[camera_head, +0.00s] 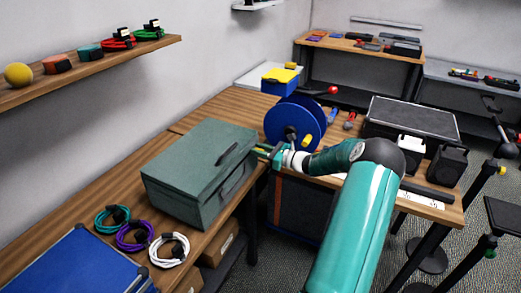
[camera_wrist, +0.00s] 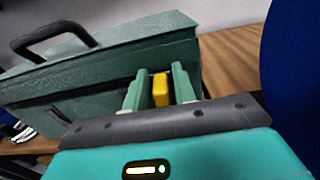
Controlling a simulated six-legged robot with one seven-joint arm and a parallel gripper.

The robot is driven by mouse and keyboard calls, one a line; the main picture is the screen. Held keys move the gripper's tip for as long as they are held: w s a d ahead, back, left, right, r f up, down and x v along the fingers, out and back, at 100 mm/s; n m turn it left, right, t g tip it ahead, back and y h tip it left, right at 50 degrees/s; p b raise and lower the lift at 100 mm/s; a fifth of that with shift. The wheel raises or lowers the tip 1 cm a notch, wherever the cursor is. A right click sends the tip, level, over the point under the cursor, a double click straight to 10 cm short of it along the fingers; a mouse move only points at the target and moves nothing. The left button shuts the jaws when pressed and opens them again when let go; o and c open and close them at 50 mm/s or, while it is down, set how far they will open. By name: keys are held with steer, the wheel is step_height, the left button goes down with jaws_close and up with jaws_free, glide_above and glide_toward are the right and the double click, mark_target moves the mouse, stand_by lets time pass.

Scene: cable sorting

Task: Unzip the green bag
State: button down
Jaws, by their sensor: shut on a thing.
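The green bag (camera_head: 192,168) is a box-shaped case standing upright on the wooden table, with a dark handle on its top and another on its front side. Its lid looks closed. In the wrist view the bag (camera_wrist: 95,80) fills the left and middle, with a dark seam running along its side. My gripper (camera_head: 268,152) is at the bag's right end. In the wrist view its two green fingers (camera_wrist: 160,80) are on either side of a yellow tab (camera_wrist: 160,92), apparently the zip pull, and are shut on it. The tab's joint with the bag is hidden.
A blue cable reel (camera_head: 294,123) stands close behind my gripper. Green, purple and white cable coils (camera_head: 169,249) and a blue case (camera_head: 75,268) lie in front of the bag. A wall shelf (camera_head: 90,72) is at upper left. Speakers (camera_head: 446,166) stand at right.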

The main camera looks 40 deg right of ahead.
steer(key=shift+d, duration=0.3)
steer(key=c, duration=1.4)
jaws_free()
steer(key=shift+w, duration=0.1)
steer(key=shift+o, duration=0.2)
steer(key=shift+a, duration=0.1)
steer(key=v, duration=1.4)
